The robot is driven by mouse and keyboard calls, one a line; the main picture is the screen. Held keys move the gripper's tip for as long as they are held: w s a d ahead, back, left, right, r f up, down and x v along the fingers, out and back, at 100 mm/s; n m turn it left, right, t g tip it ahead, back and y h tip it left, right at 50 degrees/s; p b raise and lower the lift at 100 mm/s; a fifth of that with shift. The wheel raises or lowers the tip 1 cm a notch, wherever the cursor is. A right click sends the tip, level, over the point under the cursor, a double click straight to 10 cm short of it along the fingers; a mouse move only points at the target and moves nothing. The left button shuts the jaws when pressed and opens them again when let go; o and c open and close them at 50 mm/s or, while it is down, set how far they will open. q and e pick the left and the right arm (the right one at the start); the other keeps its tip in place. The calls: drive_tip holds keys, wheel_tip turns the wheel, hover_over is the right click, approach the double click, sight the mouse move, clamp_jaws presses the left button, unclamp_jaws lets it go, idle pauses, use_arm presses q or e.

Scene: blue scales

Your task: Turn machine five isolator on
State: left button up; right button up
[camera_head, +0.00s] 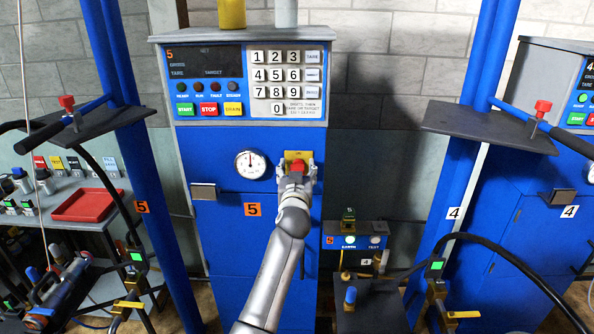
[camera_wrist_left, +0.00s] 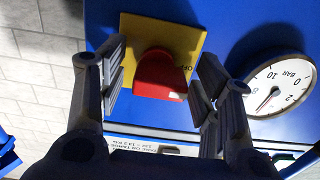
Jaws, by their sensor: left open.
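The machine five isolator is a red knob (camera_wrist_left: 157,77) on a yellow plate (camera_wrist_left: 182,36) on the blue front of machine five (camera_head: 265,235). In the head view the yellow plate (camera_head: 298,155) shows right of the gauge, with the knob mostly covered by my gripper. My left gripper (camera_head: 297,170) is at the isolator. In the left wrist view its open fingers (camera_wrist_left: 157,88) stand either side of the red knob, with gaps visible. Part of a plate label shows at the knob's right; I cannot read the knob's setting for sure. My right gripper is not in view.
A round pressure gauge (camera_head: 250,163) sits left of the isolator and a keypad panel (camera_head: 288,82) above it. A metal latch (camera_head: 204,191) is at the left. Blue posts flank the machine.

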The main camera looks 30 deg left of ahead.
use_arm(q)
drive_tip(key=c, duration=1)
